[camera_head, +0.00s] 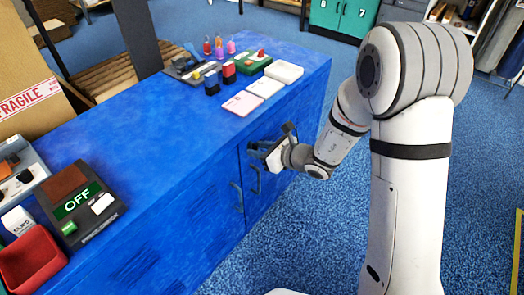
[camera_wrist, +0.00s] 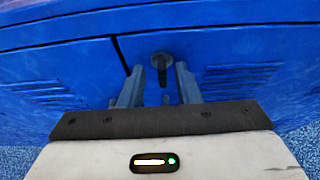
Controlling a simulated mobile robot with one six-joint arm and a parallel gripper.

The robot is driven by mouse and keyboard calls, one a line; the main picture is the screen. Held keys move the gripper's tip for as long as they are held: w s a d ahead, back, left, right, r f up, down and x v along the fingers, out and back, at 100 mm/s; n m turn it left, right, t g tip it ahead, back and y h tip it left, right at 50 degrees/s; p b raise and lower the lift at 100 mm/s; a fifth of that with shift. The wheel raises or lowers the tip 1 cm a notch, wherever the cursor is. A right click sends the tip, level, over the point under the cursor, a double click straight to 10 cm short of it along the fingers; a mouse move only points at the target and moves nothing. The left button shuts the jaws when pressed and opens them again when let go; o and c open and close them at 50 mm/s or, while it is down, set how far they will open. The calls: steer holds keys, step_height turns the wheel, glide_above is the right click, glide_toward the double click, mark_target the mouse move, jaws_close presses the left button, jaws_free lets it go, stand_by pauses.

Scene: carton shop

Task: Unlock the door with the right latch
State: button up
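A blue cabinet (camera_head: 180,190) has doors on its front with two dark handles, a left handle (camera_head: 237,196) and a right handle (camera_head: 255,180). My gripper (camera_head: 262,148) is at the upper part of the right-hand door, just below the top edge. In the wrist view my gripper (camera_wrist: 161,72) is open, with its two grey fingers apart. A dark round-headed latch (camera_wrist: 161,60) on the blue front shows between the fingertips. I cannot tell whether either finger touches it. In the head view my gripper hides the latch.
The cabinet top carries stamps (camera_head: 228,70), pads, a white tray (camera_head: 284,72), a device marked OFF (camera_head: 82,205) and a red bin (camera_head: 30,258). A carton (camera_head: 25,90) stands behind at the left. Blue floor (camera_head: 310,225) in front of the cabinet is clear.

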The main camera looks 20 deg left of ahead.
steer(key=shift+a, duration=0.1)
jaws_close()
